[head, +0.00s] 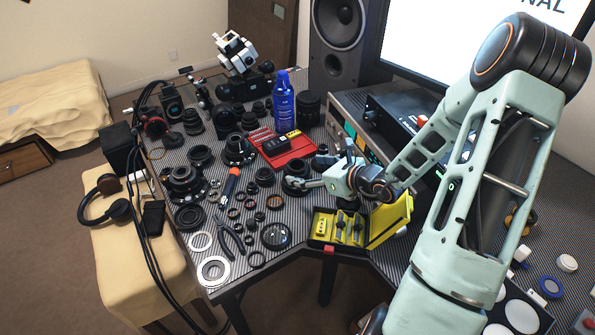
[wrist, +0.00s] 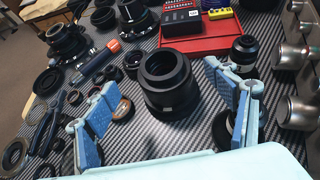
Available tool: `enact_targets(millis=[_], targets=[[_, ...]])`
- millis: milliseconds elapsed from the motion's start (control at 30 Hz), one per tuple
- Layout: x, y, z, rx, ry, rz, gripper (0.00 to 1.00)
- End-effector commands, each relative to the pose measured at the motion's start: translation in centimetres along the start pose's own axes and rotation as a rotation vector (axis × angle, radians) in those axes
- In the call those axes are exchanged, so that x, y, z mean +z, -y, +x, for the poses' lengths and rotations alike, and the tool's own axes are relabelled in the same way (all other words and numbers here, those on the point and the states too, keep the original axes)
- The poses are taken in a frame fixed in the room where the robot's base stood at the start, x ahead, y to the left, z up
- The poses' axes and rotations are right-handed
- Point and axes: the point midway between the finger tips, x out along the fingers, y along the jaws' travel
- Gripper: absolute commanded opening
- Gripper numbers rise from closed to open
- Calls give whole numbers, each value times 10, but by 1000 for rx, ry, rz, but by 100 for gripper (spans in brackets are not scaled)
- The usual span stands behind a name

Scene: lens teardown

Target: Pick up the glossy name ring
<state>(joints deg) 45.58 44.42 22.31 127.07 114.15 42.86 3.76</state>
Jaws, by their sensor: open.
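I cannot tell for certain which piece is the glossy name ring; several dark and pale rings lie on the table. My gripper (head: 293,184) is open, with its blue-grey fingers spread in the wrist view (wrist: 160,95). A black stepped lens barrel (wrist: 168,82) stands upright between and beyond the fingers, its round opening facing up. I see no finger touching it. Small dark rings (wrist: 73,97) lie to the left of the left finger. In the head view, thin dark rings (head: 256,259) and two pale rings (head: 213,270) lie near the front left edge.
A red tray (head: 288,150) and a blue bottle (head: 284,108) stand behind the gripper. A yellow open case (head: 341,228) stands at the front edge. Pliers (head: 231,238) and an orange-handled tool (head: 231,182) lie to the left. Lens parts crowd the patterned table (head: 181,244).

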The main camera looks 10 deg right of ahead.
Motion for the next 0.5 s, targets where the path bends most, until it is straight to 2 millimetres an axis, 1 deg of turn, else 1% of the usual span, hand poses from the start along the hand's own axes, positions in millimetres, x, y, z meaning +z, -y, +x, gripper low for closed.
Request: enact_targets(millis=[167, 400, 500], targets=[[-1, 1, 15, 3, 2, -1, 78], [-2, 3, 47, 2, 1, -1, 78], [-2, 3, 53, 1, 1, -3, 78]])
